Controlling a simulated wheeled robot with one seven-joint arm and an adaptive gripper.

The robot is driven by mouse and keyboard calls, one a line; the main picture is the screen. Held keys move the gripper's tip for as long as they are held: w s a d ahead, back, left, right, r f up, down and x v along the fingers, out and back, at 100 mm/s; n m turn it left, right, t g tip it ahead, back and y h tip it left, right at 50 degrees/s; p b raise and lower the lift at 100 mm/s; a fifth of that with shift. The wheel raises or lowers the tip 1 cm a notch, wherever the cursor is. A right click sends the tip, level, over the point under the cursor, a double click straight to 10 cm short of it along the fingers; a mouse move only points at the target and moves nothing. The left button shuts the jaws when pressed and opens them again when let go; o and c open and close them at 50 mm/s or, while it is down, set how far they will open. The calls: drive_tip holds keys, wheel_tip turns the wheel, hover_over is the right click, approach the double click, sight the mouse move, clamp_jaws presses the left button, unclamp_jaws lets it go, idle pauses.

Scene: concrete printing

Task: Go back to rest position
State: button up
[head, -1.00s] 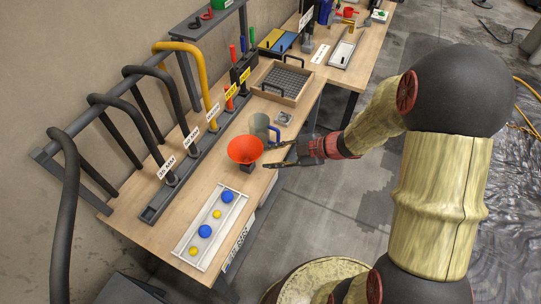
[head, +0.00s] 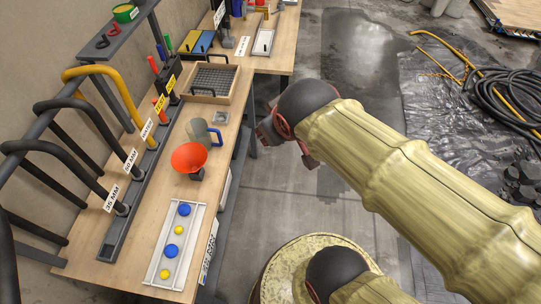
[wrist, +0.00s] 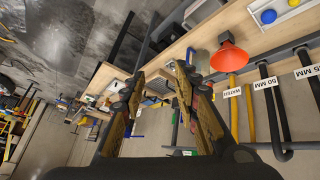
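My gripper (wrist: 160,76) shows in the wrist view with its two fingers apart and nothing between them. In the head view my arm reaches over the floor to the right of the workbench (head: 143,207); the gripper's fingers are not clear there. The orange funnel (head: 189,157) sits on the bench in a small dark holder, apart from my arm. It also shows in the wrist view (wrist: 229,57), to the right of the fingers.
A grey mug with a blue handle (head: 198,131) stands behind the funnel. A white tray (head: 187,236) holds blue and yellow balls. Labelled hoses (head: 121,207) line the wall side. A wooden crate (head: 228,95) lies farther back. Floor right of the bench is clear; coiled hoses (head: 500,100) lie far right.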

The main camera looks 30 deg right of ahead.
drive_tip(key=s+a+m+g+y, duration=0.1)
drive_tip(key=s+a, duration=0.3)
drive_tip(key=s, duration=0.2)
drive_tip(key=shift+s+a+f+y, duration=0.2)
drive_tip(key=shift+a+f+y, duration=0.1)
drive_tip(key=shift+y, duration=0.1)
drive_tip(key=shift+r, duration=0.1)
idle(0.6)
